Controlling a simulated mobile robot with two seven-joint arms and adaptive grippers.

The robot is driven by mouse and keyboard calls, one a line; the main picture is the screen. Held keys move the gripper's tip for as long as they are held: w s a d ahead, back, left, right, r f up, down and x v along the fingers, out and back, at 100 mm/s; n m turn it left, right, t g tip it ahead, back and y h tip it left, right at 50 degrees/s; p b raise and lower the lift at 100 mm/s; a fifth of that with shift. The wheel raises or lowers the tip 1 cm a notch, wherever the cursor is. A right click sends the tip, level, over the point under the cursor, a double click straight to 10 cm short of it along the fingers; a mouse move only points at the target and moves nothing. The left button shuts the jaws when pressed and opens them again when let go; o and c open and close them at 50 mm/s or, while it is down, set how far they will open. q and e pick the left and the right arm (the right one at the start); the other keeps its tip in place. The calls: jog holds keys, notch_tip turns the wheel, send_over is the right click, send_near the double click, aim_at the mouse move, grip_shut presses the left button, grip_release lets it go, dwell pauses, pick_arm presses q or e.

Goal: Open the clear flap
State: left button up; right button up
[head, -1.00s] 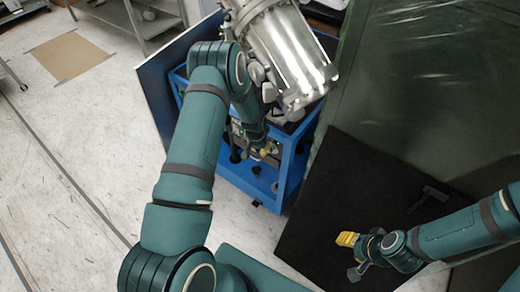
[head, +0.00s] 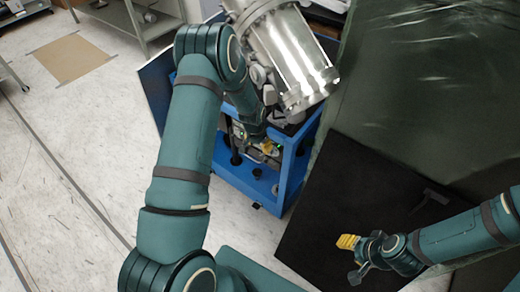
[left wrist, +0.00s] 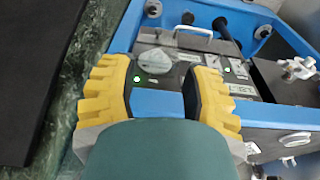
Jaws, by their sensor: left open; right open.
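A large, dark green translucent sheet (head: 415,110), glossy in places, hangs at the right in the head view; I take it for the clear flap but cannot be sure. My left gripper (head: 268,146) is at the blue cart (head: 290,178), left of the sheet and apart from it. In the left wrist view the open left gripper (left wrist: 158,88) has its yellow fingers on either side of a blue edge of the cart; contact cannot be told. My right gripper (head: 348,241) has yellow fingertips and is open and empty, in front of a black panel (head: 320,215).
A shiny metal cylinder (head: 290,50) stands above the cart, close to my left forearm. The cart holds a panel with a grey knob (left wrist: 153,61) and a green light. Shelving (head: 135,22) stands at the back left.

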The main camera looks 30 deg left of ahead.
pick_arm(q)
jog(key=shift+s+r, duration=0.2)
jog(key=shift+r, duration=0.75)
